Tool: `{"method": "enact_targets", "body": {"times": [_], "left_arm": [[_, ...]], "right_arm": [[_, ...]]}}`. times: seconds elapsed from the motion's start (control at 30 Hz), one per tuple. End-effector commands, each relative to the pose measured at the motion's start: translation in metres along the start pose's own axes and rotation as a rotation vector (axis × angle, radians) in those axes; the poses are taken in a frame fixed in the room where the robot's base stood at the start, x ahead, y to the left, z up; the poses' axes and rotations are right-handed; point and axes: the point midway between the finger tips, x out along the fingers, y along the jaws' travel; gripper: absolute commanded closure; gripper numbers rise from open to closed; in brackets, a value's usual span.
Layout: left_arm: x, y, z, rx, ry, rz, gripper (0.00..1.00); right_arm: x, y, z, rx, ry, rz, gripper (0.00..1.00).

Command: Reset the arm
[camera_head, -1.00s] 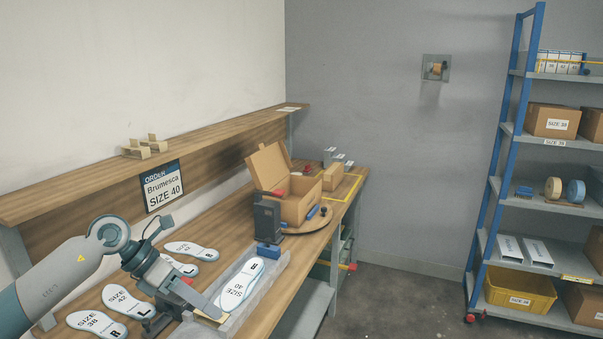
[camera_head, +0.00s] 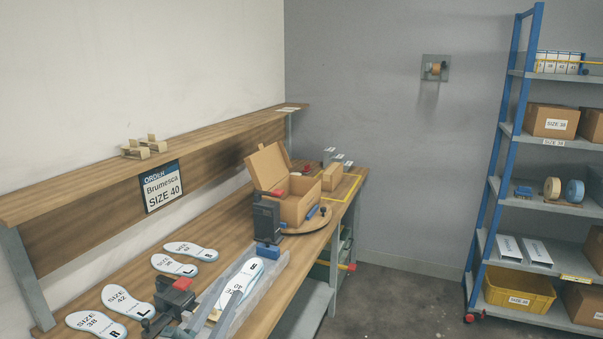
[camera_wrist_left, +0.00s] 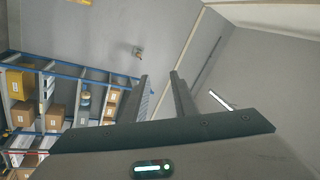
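My left gripper (camera_head: 222,297) shows at the bottom of the head view with its two grey fingers pointing up and apart. Nothing shows between them in the left wrist view (camera_wrist_left: 160,78). The fingers overlap the near end of the grey tray (camera_head: 272,270) in the picture; I cannot tell how high above it they are. A white size 40 insole (camera_head: 250,272) lies in the tray, partly hidden by a finger. My left arm is out of the head view. My right gripper is not in view.
Several size 42 and 38 insoles (camera_head: 95,323) lie on the wooden bench (camera_head: 222,258). An open cardboard box (camera_head: 298,207) stands on the turntable (camera_head: 318,222). A black and red device (camera_head: 175,298) is near the gripper. A blue-framed rack (camera_head: 503,150) stands right, beyond open floor.

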Motion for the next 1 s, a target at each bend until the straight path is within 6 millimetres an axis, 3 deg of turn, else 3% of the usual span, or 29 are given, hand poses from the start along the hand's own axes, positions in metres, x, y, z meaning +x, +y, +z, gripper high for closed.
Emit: {"method": "enact_targets", "body": {"times": [0.1,0.2,0.4,0.6,0.7,1.0], "left_arm": [[-0.041,0.026,0.045,-0.167,-0.25,0.038,0.74],[-0.085,0.052,0.077,-0.295,-0.458,0.086,0.74],[-0.19,0.112,0.113,-0.512,-0.843,0.217,0.74],[-0.295,0.16,0.111,-0.672,-1.159,0.367,0.74],[-0.333,0.173,0.102,-0.722,-1.263,0.426,0.74],[-0.41,0.195,0.073,-0.816,-1.469,0.56,0.74]], "right_arm": [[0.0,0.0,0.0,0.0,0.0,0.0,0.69],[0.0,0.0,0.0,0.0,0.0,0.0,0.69],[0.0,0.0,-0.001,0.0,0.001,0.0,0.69],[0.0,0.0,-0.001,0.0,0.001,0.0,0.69],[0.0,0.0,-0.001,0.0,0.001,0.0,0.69],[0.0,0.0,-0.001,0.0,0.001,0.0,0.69]]}}
